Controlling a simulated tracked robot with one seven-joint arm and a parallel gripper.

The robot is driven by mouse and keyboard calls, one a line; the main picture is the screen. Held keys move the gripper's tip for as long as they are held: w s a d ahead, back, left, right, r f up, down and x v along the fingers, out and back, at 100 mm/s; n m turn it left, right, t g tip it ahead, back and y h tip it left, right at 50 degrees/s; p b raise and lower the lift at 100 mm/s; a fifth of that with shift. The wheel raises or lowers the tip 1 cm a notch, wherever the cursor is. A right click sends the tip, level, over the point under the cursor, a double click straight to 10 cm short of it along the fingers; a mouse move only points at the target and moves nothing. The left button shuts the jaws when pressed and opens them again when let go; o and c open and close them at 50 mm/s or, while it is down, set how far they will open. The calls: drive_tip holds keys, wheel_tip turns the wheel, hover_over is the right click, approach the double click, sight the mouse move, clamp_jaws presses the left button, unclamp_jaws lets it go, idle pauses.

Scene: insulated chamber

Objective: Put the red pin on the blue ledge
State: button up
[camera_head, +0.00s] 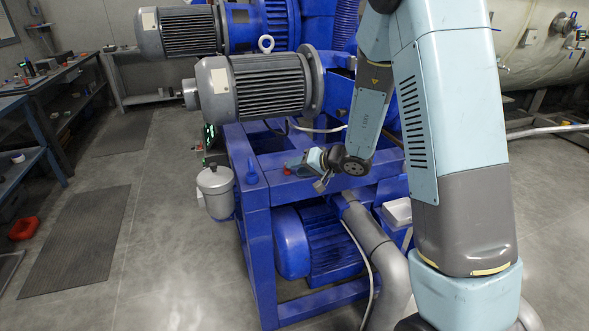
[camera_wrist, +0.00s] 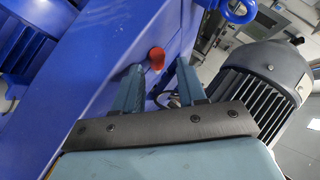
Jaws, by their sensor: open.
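A small red pin (camera_head: 287,171) shows at the blue ledge, the flat top beam (camera_head: 290,188) of the machine frame. In the wrist view the red pin (camera_wrist: 157,56) has a rounded red end and lies just beyond and between my fingertips, against the blue surface (camera_wrist: 100,65). My gripper (camera_head: 296,165) is low over the beam, close to the pin. In the wrist view my gripper (camera_wrist: 160,68) has its two light blue fingers apart, with a gap on both sides of the pin. I cannot tell whether the pin stands in a hole or rests on the surface.
A grey finned motor (camera_head: 262,88) sits above and behind the beam; it fills the right of the wrist view (camera_wrist: 270,75). The floor at left is mostly open.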

drive_tip(key=v, duration=1.2)
drive_tip(key=s+r+n+g+h, duration=0.1)
drive_tip(key=s+r+n+g, duration=0.25)
drive_tip(key=s+r, duration=0.9)
drive_tip(key=s+d+r+m+h, duration=0.1)
drive_tip(key=s+d+r+h, duration=0.1)
drive_tip(key=s+d+h, duration=0.2)
drive_tip(key=s+d+r+m+t+h, duration=0.1)
drive_tip(key=s+d+r+h, duration=0.2)
drive_tip(key=s, duration=0.6)
drive_tip(key=d+h, duration=0.1)
drive_tip(key=d, duration=0.1)
drive_tip(key=shift+d+m, duration=0.35)
drive_tip(key=shift+d, duration=0.05)
drive_tip(key=shift+t, duration=0.25)
